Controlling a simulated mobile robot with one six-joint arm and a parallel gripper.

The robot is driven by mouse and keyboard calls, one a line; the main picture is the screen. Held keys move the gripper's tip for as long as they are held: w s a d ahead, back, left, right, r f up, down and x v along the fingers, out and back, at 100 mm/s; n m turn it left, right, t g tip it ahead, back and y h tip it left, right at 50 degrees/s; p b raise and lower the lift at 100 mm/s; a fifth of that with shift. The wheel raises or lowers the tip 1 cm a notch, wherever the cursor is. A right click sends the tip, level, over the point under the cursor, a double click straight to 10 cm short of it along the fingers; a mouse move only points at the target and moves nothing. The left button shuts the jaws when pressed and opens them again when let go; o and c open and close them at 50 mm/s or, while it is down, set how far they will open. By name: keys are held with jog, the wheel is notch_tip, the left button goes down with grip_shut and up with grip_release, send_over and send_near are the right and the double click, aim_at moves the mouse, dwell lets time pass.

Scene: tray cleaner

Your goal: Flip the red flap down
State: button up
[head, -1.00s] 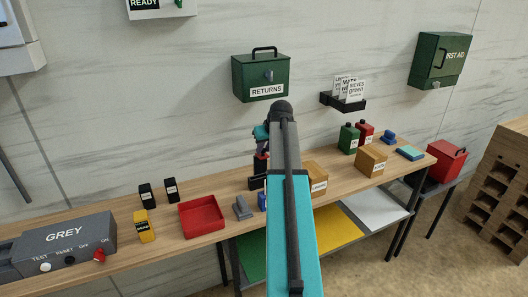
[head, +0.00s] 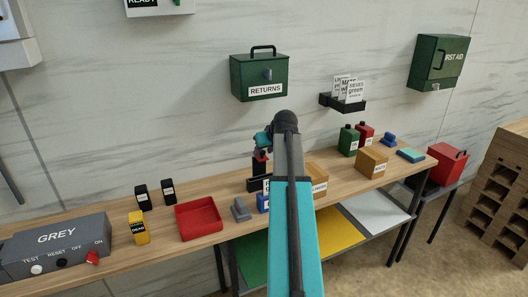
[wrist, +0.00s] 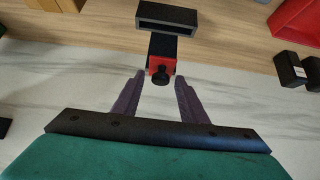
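A red piece with a dark front and a black round knob (wrist: 163,62) shows in the wrist view, joined to or touching a black rectangular frame (wrist: 148,22). It looks like the red flap. In the head view, a dark and red upright piece (head: 260,168) stands on the bench just below my gripper (head: 262,152); my arm hides part of it. In the wrist view my gripper (wrist: 158,92) is open, with its two purple fingers apart. The knob lies between and slightly beyond the fingertips. I cannot tell whether a finger touches it.
A grey block (head: 240,210) and a cardboard box (head: 318,187) are close by. The green returns box (head: 260,73) hangs on the wall above.

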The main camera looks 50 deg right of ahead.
jog(key=shift+r, duration=0.1)
dwell(0.3)
jog(key=b+v, duration=0.3)
jog(key=v, duration=1)
jog(key=shift+s+r+b, duration=0.2)
jog(key=shift+r+b, duration=0.05)
jog(key=shift+b, duration=0.05)
jog(key=shift+a, duration=0.15)
dwell(0.5)
